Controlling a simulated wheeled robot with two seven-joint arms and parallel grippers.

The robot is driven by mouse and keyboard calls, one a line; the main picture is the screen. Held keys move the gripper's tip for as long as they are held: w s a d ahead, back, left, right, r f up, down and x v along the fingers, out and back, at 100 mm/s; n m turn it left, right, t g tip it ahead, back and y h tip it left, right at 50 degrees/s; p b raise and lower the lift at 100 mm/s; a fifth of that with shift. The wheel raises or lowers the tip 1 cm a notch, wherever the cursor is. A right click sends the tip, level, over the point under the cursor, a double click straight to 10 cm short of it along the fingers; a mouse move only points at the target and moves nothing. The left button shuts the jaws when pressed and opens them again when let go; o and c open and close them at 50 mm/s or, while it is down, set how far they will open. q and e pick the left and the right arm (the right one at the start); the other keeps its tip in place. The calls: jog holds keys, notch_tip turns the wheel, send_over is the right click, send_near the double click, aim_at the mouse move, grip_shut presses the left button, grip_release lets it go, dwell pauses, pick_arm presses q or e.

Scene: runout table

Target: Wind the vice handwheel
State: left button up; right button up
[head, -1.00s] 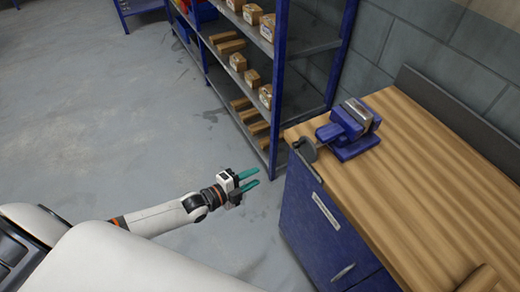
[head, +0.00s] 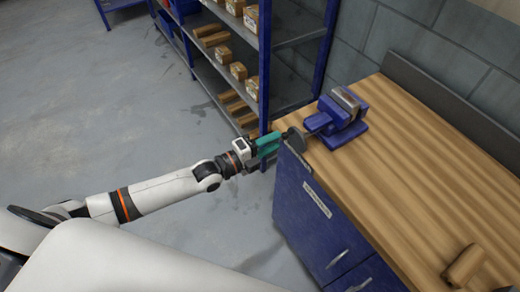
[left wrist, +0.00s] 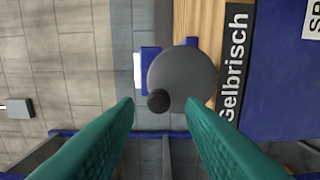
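The blue vice (head: 338,118) is fixed at the near left corner of the wooden workbench. Its grey handwheel (head: 296,140) sticks out past the bench edge. In the left wrist view the handwheel (left wrist: 185,75) is a flat grey disc facing me, with a dark round knob (left wrist: 158,100) at its lower left rim. My left gripper (head: 279,142) is at the handwheel with its green fingers pointing at it. In the left wrist view the fingers are apart, one on each side of the knob, with gaps showing. My right gripper is not in view.
The wooden bench top (head: 420,150) is mostly clear, with a brown block (head: 465,266) at its near right. A blue cabinet (head: 315,215) is under it. A blue shelf rack (head: 262,70) with boxes stands behind my left gripper. The floor at left is open.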

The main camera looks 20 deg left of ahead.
pick_arm(q)
jog(key=shift+x, duration=1.15)
jog(key=shift+m, duration=1.2)
jog(key=m+b, duration=0.1)
jog(key=m, duration=0.3)
jog(key=shift+m, duration=0.3)
jog(key=m+b, duration=0.2)
jog(key=m, duration=0.1)
jog(key=shift+f+m, duration=0.15)
jog(key=shift+m, duration=0.15)
jog(key=shift+m+b, duration=0.3)
jog(key=shift+m, duration=0.7)
jog(key=shift+r, duration=0.25)
jog(key=shift+c, duration=0.6)
